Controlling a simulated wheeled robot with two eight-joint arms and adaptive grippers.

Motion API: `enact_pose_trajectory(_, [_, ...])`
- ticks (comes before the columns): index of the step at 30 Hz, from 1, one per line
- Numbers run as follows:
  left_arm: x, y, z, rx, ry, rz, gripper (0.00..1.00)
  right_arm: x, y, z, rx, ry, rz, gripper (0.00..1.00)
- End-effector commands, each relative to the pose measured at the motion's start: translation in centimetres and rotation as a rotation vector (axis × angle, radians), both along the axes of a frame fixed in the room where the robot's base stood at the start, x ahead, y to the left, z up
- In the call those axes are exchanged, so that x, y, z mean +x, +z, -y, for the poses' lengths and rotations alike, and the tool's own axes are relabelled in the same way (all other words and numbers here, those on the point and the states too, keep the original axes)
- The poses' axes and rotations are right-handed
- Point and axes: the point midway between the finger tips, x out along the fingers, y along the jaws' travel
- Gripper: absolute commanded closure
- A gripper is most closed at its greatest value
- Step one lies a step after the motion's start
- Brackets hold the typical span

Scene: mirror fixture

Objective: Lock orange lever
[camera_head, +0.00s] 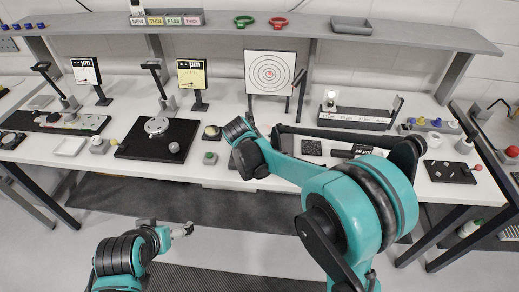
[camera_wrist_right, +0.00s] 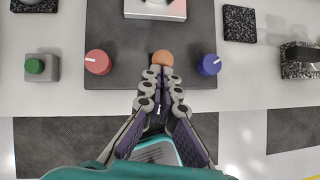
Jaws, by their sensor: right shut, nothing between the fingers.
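The orange lever shows as a round orange knob (camera_wrist_right: 162,58) at the near edge of a dark base plate (camera_wrist_right: 120,38) in the right wrist view. A red knob (camera_wrist_right: 97,62) is left of it and a blue knob (camera_wrist_right: 209,64) right of it, both with white marks. My right gripper (camera_wrist_right: 160,71) is shut and empty, its fingertips at the knob's near side; I cannot tell whether they touch it. In the head view my right arm hides the lever and the right gripper. My left gripper (camera_head: 182,230) is low in front of the table; its fingers are unclear.
A silver block (camera_wrist_right: 155,9) stands on the plate beyond the knob. A green button box (camera_wrist_right: 38,67) is at left, a speckled block (camera_wrist_right: 240,23) at right. A target board (camera_head: 270,73) stands behind. Other fixtures line the white table (camera_head: 95,152) on both sides.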

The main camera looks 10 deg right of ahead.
Motion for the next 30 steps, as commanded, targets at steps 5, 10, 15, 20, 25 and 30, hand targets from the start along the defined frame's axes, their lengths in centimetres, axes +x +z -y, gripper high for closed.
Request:
enact_pose_trajectory(5, [0.0, 1.6, 0.0, 0.000, 0.000, 0.000, 0.03, 1.6, 0.8, 0.5, 0.046, -0.003, -0.156, 1.00])
enact_pose_trajectory(10, [0.0, 1.9, 0.0, 0.000, 0.000, 0.000, 0.03, 2.5, 0.7, 0.7, 0.045, 0.000, -0.152, 1.00])
enact_pose_trajectory(15, [0.0, 2.0, 0.0, 0.000, 0.000, 0.000, 0.03, 3.4, 0.7, 1.0, 0.043, -0.001, -0.152, 1.00])
enact_pose_trajectory(20, [0.0, 2.0, 0.0, 0.000, 0.000, 0.000, 0.03, 3.4, 0.6, 1.0, 0.044, 0.000, -0.151, 1.00])
enact_pose_trajectory(25, [0.0, 2.1, 0.0, 0.000, 0.000, 0.000, 0.03, 3.4, 0.8, 1.0, 0.043, 0.000, -0.150, 1.00])
enact_pose_trajectory(30, [0.0, 2.7, 0.0, 0.000, 0.000, 0.000, 0.03, 3.4, 1.6, 1.0, 0.043, 0.000, -0.150, 1.00])
